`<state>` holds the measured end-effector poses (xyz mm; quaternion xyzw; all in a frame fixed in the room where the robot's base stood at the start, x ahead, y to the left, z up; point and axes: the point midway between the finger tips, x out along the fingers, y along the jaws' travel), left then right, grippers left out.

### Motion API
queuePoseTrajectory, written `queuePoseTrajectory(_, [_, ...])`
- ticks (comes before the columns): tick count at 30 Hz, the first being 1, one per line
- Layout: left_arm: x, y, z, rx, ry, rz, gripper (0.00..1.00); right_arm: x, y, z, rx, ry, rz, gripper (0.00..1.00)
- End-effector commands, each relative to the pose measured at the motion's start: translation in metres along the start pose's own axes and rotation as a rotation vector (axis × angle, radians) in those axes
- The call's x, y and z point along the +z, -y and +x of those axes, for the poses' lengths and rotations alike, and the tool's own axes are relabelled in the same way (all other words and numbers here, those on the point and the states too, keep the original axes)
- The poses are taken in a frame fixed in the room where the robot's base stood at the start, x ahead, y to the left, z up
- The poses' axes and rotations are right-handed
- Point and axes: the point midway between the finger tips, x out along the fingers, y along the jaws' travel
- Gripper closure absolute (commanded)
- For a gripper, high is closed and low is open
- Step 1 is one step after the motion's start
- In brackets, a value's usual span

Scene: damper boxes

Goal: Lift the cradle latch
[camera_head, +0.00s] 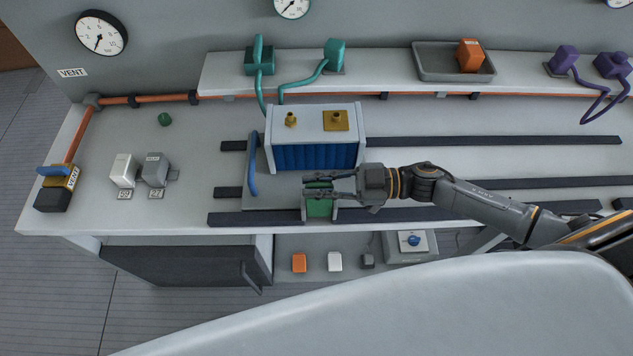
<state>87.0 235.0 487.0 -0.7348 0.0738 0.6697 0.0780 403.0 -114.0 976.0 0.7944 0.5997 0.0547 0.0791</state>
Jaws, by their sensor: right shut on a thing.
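A blue finned box (312,157) with a pale top and brass fittings stands in the cradle on the bench. A green piece (320,208) at the cradle's front looks like the cradle latch. My right gripper (312,188) comes in from the right and is shut on this green latch, its fingers over the latch's upper part and hiding some of it. My left gripper is not in view.
Dark rails (480,184) run along the bench. A back shelf (385,85) holds teal and purple hose fittings and a grey tray (427,66) with an orange block. White and grey blocks (122,170) stand at the left. Small blocks (299,263) sit below the front edge.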

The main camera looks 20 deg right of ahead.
Motion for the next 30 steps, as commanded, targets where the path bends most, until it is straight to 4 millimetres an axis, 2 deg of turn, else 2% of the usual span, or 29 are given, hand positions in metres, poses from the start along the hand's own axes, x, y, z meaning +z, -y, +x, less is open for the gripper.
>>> queuePoseTrajectory(3, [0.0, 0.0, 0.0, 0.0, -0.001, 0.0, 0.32, -0.006, -0.005, 0.001, 0.007, -0.012, -0.009, 1.0])
queuePoseTrajectory(4, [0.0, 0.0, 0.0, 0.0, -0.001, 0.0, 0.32, -0.006, -0.006, 0.001, 0.007, -0.012, -0.009, 0.81])
queuePoseTrajectory(6, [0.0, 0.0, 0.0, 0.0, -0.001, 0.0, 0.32, -0.006, -0.006, 0.001, 0.007, -0.012, -0.01, 0.67])
queuePoseTrajectory(7, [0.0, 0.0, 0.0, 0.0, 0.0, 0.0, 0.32, -0.006, -0.005, 0.001, 0.007, -0.012, -0.009, 0.64])
queuePoseTrajectory(15, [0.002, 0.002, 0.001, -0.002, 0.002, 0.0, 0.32, -0.004, -0.003, 0.001, 0.004, -0.008, -0.005, 0.64])
queuePoseTrajectory(19, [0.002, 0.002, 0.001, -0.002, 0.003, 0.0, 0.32, -0.002, -0.003, -0.008, 0.005, -0.004, -0.003, 0.64])
queuePoseTrajectory(23, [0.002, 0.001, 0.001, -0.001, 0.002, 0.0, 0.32, -0.001, -0.003, -0.029, 0.005, -0.002, -0.003, 0.64])
queuePoseTrajectory(30, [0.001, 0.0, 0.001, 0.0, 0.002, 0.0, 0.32, -0.001, -0.003, -0.081, 0.005, -0.003, -0.003, 0.64])
